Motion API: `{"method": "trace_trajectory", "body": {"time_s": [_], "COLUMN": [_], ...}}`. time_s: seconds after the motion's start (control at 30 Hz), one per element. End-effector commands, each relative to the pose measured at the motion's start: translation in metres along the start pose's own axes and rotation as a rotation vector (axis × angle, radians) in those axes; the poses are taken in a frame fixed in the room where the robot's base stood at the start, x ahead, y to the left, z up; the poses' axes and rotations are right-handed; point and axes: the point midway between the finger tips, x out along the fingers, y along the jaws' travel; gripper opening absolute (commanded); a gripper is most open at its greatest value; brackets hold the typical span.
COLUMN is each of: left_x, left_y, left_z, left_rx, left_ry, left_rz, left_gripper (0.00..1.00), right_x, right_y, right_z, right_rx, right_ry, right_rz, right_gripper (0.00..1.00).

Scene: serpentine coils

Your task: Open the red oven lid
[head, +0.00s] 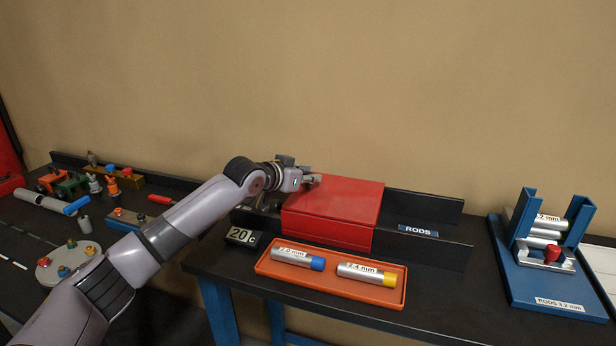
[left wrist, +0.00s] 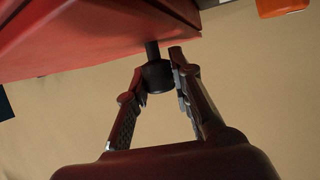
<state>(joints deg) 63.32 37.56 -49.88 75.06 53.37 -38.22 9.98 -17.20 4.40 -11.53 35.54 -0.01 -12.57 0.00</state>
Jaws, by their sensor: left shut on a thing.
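The red oven (head: 335,205) is a box on the dark table, and its red lid (head: 345,190) lies over the top, looking flat. My left gripper (head: 312,178) reaches in from the left to the lid's far left edge. In the left wrist view the lid's red underside or side (left wrist: 90,35) fills the upper left. There a black knob (left wrist: 157,76) on a short stem sticks out from the red part. My left gripper's two fingers (left wrist: 160,74) are closed around this knob. The knob is hidden in the head view. My right gripper is not in view.
An orange tray (head: 262,268) with two labelled rods stands before the oven, beside a "20 C" display (head: 241,237). A black RODS trough (head: 440,245) lies to the right, then a blue rod stand (head: 535,285). A wall rises behind.

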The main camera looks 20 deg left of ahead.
Motion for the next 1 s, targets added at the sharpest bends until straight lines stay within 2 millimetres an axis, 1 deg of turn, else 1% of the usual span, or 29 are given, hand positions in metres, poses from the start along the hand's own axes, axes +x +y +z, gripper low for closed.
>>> {"method": "trace_trajectory", "body": {"time_s": [0.2,0.27,0.37,0.47,0.6,0.8,0.9,1.0], "left_x": [0.001,0.002,0.006,0.012,0.023,0.038,0.044,0.05], "left_y": [0.003,0.009,0.023,0.045,0.082,0.132,0.151,0.167], "left_z": [0.0,-0.001,-0.004,-0.007,-0.012,-0.017,-0.019,-0.021], "left_rx": [-0.002,-0.002,-0.003,-0.005,-0.007,-0.008,-0.007,-0.007], "left_ry": [-0.001,-0.001,-0.001,-0.002,-0.002,-0.002,-0.002,-0.003], "left_rz": [0.002,0.004,0.007,0.009,0.011,0.009,0.007,0.005], "left_gripper": [0.0,0.0,0.0,0.0,0.0,0.0,0.0,0.0], "right_x": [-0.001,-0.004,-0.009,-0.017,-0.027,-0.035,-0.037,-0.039], "right_y": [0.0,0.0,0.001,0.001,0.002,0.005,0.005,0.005], "right_z": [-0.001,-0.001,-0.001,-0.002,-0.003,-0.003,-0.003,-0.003], "right_rx": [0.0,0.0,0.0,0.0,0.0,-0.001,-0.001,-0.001], "right_ry": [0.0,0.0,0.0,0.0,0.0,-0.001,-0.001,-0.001], "right_rz": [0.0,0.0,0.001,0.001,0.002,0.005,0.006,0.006], "right_gripper": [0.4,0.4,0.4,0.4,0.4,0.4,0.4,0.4]}}
